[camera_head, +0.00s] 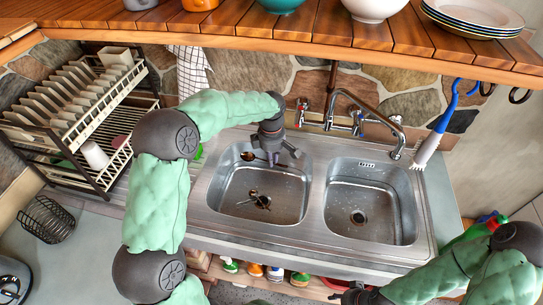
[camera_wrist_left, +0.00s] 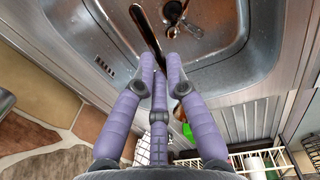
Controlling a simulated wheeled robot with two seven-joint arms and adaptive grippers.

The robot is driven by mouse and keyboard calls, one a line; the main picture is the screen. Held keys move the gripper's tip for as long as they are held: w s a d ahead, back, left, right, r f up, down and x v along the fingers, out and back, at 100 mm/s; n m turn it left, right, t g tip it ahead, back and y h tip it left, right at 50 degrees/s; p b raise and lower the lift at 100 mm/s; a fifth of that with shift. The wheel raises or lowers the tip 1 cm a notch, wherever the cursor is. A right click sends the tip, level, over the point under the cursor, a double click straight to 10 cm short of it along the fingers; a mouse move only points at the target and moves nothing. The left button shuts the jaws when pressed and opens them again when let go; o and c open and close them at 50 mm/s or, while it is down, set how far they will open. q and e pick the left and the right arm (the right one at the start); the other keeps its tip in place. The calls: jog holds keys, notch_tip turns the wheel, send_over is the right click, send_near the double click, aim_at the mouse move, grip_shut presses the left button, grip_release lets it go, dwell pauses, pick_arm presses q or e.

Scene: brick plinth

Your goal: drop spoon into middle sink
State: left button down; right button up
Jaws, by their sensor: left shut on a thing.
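A long, dark brown, shiny spoon (camera_wrist_left: 146,35) is held between the purple fingers of my left gripper (camera_wrist_left: 160,62) in the wrist view. Its thin part points away over the basin; the fingers hide part of it. In the head view my left gripper (camera_head: 273,158) points down at the back of the left sink basin (camera_head: 222,190), above its inside. This metal basin has a drain at its bottom. The right sink basin (camera_head: 340,205) is beside it. My right gripper (camera_head: 355,296) is at the bottom edge, too cut off to tell its state.
A faucet (camera_head: 372,122) stands behind the basins. A dish rack (camera_head: 105,90) with plates is at the left. A blue-handled brush (camera_head: 437,135) hangs at the right. A wooden shelf (camera_head: 300,36) with bowls and plates overhangs the back. Bottles (camera_head: 255,269) stand below the counter.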

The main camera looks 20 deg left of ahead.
pick_arm(q)
notch_tip(320, 180, down, 5)
jog(key=b, duration=0.2)
jog(key=shift+b, duration=0.35)
jog(key=shift+r, duration=0.1)
jog(key=c, duration=1.2)
grip_release()
jog(key=r, duration=1.2)
jog(key=shift+s, duration=0.3)
